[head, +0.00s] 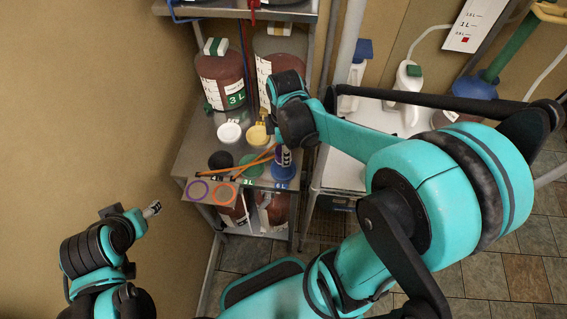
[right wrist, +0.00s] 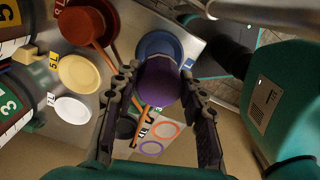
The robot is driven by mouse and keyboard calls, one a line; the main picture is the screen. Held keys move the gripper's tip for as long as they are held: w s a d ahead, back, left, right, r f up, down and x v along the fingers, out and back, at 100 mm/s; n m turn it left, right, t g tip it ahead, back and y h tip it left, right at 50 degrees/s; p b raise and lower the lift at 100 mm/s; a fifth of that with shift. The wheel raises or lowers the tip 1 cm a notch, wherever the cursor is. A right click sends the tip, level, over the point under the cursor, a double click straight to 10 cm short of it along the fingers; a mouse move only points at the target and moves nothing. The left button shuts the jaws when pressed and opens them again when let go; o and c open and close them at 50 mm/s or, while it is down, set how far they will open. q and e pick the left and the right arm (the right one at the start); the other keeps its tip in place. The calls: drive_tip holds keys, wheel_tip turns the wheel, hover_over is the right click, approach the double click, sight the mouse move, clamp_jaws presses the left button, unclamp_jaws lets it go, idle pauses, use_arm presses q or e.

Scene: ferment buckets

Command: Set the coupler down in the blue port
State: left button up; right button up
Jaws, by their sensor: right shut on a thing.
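The coupler shows purple in the right wrist view (right wrist: 158,82), and purple-blue with pale marks in the head view (head: 283,156). My right gripper (right wrist: 157,88) is shut on it, with one finger on each side. The blue port (head: 281,173) is a round blue disc at the right front of the metal stand. It also shows in the right wrist view (right wrist: 157,44), partly covered by the coupler. The coupler is over or at the port; I cannot tell whether they touch. My left gripper (head: 152,209) is away at the lower left, its jaws unclear.
White (head: 229,132), yellow (head: 257,136), black (head: 221,160) and green (head: 250,163) discs share the stand. Orange sticks (head: 232,171) cross its front. Purple (head: 198,190) and orange (head: 222,194) rings lie at the front left. Brown-red buckets (head: 220,80) stand behind.

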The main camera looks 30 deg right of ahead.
wheel_tip(320, 180, down, 5)
drive_tip(key=shift+f+b, duration=0.2)
drive_tip(key=shift+b, duration=0.6)
drive_tip(key=shift+w+f, duration=0.1)
drive_tip(key=shift+f, duration=0.25)
drive_tip(key=shift+f, duration=0.1)
drive_tip(key=o, duration=1.3)
